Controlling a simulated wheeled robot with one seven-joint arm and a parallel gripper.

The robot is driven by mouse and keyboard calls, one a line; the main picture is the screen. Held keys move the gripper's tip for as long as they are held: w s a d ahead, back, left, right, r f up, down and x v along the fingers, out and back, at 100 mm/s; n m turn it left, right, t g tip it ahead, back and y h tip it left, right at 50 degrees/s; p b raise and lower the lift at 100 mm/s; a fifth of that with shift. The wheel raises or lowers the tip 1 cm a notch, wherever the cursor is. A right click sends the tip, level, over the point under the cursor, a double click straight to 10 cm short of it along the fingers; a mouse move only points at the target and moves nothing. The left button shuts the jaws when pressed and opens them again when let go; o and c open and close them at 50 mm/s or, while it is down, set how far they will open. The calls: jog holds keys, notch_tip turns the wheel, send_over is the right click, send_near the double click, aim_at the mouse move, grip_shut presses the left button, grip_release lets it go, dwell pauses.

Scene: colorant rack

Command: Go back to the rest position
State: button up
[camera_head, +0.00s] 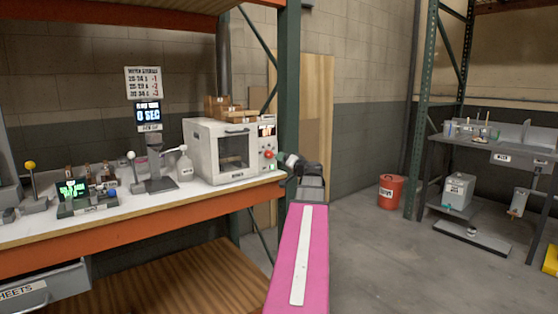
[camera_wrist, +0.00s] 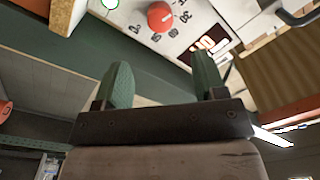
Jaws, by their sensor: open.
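My gripper (camera_wrist: 163,85) shows in the wrist view with its two green fingers apart and nothing between them. In the wrist view the fingers point toward the front panel of a white machine, which carries a red knob (camera_wrist: 160,17), a lit green button (camera_wrist: 110,3) and a small display (camera_wrist: 207,45). In the head view my pink arm reaches forward to the right end of the bench, and the gripper end is beside the white machine (camera_head: 222,150) near its red knob (camera_head: 267,154). The fingertips are hidden there, so I cannot tell whether they touch the panel.
A green rack post (camera_head: 288,100) stands behind my arm. A red bucket (camera_head: 391,191) and a sink table (camera_head: 500,150) are at right; the floor between is clear.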

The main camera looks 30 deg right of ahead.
jog(key=shift+s, duration=0.65)
jog(key=shift+f, duration=0.1)
jog(key=w+a+f+n+g+y, duration=0.15)
jog(key=a+f+g, duration=0.35)
jog(key=a+f, duration=0.9)
jog(key=a+f+n+g+y, duration=0.25)
jog(key=a+f+g, duration=0.25)
jog(key=a+f, duration=0.85)
jog(key=s+a+f+n+g+h, duration=0.3)
jog(key=s+a+f+g+h, duration=0.2)
jog(key=s+a+f, duration=0.9)
jog(key=s+a+g, duration=0.1)
jog(key=a+g, duration=0.2)
jog(key=shift+a+h, duration=0.3)
jog(key=shift+a, duration=0.1)
